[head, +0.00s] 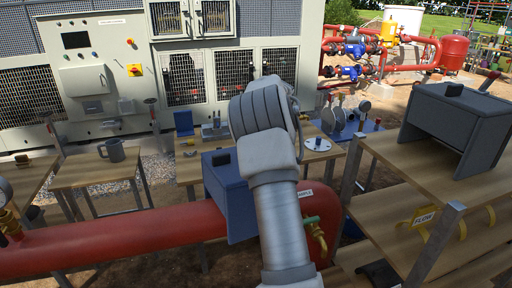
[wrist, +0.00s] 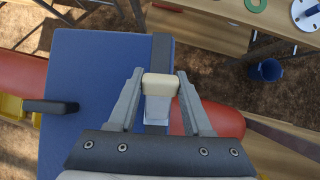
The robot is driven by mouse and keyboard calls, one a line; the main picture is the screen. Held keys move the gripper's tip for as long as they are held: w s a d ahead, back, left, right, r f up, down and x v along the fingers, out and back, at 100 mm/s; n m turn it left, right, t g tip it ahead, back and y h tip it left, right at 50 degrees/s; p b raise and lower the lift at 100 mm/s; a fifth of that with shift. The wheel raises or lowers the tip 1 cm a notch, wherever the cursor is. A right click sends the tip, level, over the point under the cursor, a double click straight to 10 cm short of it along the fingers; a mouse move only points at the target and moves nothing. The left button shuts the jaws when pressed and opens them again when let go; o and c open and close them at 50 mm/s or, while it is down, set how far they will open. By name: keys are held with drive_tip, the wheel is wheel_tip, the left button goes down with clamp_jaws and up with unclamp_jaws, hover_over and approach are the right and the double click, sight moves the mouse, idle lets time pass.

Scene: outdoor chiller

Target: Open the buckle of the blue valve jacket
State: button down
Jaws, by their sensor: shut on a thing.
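The blue valve jacket (head: 230,200) sits around the red pipe in the head view, partly hidden by my arm. In the wrist view the jacket (wrist: 95,75) fills the left and middle. A dark strap (wrist: 161,48) runs along its right side. A beige block with a pale piece below it, seemingly the buckle (wrist: 160,85), lies over the strap. My gripper (wrist: 160,78) is shut on this beige block, one finger on each side. Whether the buckle is released cannot be told. The head view hides my gripper behind my arm.
The red pipe (head: 110,240) runs out on both sides of the jacket. A dark handle (wrist: 50,107) stands out at the jacket's left. A green-handled brass tap (head: 316,232) is right of my arm. Wooden tables stand behind; a grey jacket-like cover (head: 455,125) is on the right one.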

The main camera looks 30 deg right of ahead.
drive_tip(key=shift+s+r+t+h+b, duration=0.2)
drive_tip(key=shift+t+b, duration=0.55)
drive_tip(key=shift+b, duration=1.15)
drive_tip(key=shift+s+f+t+b, duration=0.1)
drive_tip(key=shift+s+t+b, duration=0.45)
drive_tip(key=shift+b, duration=1.35)
drive_tip(key=shift+s+r+t+h+b, duration=0.15)
drive_tip(key=shift+t+b, duration=0.75)
drive_tip(key=shift+b, duration=1)
drive_tip(key=t+b, duration=0.1)
drive_tip(key=b, duration=0.4)
drive_tip(key=s+t+b, duration=0.1)
drive_tip(key=t+b, duration=0.1)
drive_tip(key=b, duration=0.3)
drive_tip(key=t+b, duration=0.1)
drive_tip(key=b, duration=0.4)
drive_tip(key=shift+s+a+r+t+h, duration=0.1)
drive_tip(key=shift+s+r+t+h, duration=0.2)
drive_tip(key=shift+s, duration=0.1)
drive_tip(key=b, duration=0.2)
drive_tip(key=t+b, duration=0.1)
drive_tip(key=b, duration=0.2)
drive_tip(key=shift+s+r, duration=0.2)
drive_tip(key=shift+s, duration=0.1)
drive_tip(key=shift+s+r+t+b, duration=0.1)
drive_tip(key=shift+r+t+b, duration=0.15)
drive_tip(key=shift+t+b, duration=0.3)
drive_tip(key=shift+c, duration=1.6)
unclamp_jaws()
drive_tip(key=shift+s, duration=0.1)
